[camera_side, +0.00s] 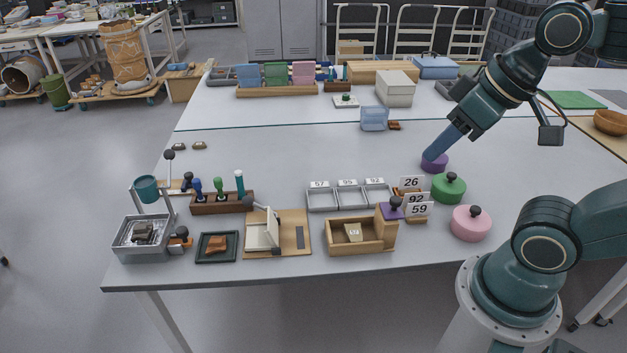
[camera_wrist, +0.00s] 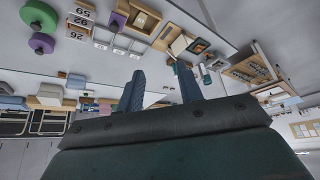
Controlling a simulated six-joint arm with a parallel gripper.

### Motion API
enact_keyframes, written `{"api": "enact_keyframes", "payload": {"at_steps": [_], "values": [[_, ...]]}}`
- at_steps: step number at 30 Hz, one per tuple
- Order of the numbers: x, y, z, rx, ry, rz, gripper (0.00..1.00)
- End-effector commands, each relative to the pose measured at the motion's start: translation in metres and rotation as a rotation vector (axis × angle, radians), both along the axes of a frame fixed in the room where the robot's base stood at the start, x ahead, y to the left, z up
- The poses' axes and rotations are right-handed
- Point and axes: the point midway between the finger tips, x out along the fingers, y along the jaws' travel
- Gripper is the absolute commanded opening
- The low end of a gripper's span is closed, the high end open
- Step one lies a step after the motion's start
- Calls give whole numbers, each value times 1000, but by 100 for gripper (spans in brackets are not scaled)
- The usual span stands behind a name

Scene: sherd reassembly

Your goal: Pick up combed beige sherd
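A small beige sherd (camera_side: 353,232) lies in the open wooden box near the table's front edge. It also shows as a pale piece in the box in the wrist view (camera_wrist: 141,19). Combing on its surface is too small to make out. A red-brown sherd (camera_side: 217,243) lies on a dark green tray left of it. My gripper (camera_wrist: 157,73) is open and empty, its two blue fingers apart in the wrist view. In the side view my gripper (camera_side: 430,156) is high at the right, in front of a purple lidded pot, well away from the beige sherd.
Number cards (camera_side: 416,197), a green pot (camera_side: 449,187) and a pink pot (camera_side: 471,223) stand right of the wooden box (camera_side: 378,246). Grey compartment trays (camera_side: 322,198) lie behind it. A stamp rack (camera_side: 222,203) stands at left. The table's middle is clear.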

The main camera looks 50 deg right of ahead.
Motion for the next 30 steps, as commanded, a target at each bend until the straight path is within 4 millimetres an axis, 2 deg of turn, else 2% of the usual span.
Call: {"api": "enact_keyframes", "payload": {"at_steps": [11,15,16,30], "values": [[0,0,0,0,0,0,36],[0,0,0,0,0,0,64],[0,0,0,0,0,0,66],[6,-1,-2,7,15,-19,66]]}}
